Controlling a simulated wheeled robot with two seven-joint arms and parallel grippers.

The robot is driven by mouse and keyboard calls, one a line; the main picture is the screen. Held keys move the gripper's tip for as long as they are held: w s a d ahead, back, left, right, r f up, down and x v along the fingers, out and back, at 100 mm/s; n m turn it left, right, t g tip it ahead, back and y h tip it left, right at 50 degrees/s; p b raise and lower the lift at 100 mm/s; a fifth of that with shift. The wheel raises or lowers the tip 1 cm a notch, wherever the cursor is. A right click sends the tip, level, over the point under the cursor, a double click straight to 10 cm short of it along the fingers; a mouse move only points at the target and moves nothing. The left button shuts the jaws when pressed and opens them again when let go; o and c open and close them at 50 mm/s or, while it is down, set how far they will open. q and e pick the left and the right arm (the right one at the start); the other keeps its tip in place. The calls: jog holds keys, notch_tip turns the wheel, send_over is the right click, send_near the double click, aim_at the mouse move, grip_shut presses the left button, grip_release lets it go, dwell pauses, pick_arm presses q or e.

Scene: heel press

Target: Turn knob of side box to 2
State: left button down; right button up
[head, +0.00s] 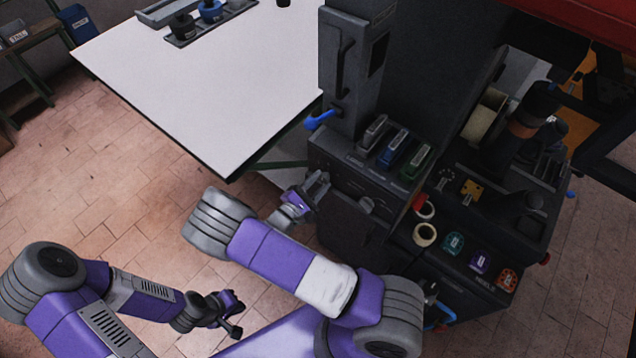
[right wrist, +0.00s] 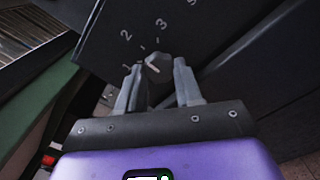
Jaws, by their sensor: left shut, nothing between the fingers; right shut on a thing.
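A dark grey knob (right wrist: 157,66) shows in the right wrist view on the dark face of the side box (right wrist: 185,35). Printed marks 1, 2, 3 and part of a 5 stand around it. A short pale line shows on the knob; I cannot tell which number it points to. My right gripper (head: 320,188) is at the left end of the machine's front in the head view. Its fingers in the right wrist view (right wrist: 158,82) stand either side of the knob, shut on it. My left gripper (head: 234,312) is shut and empty, low over the floor, away from the machine.
A white table (head: 215,80) stands behind, left of the machine. A blue-handled lever (head: 320,120) sticks out above my right gripper. Tape rolls (head: 425,235) and coloured labelled pieces lie further right. Tiled floor lies open at left.

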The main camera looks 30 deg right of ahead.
jog(key=o, duration=1)
jog(key=shift+o, duration=0.2)
jog(key=p+v, duration=0.1)
jog(key=v, duration=0.6)
jog(key=shift+a, duration=0.3)
jog(key=shift+s, duration=0.1)
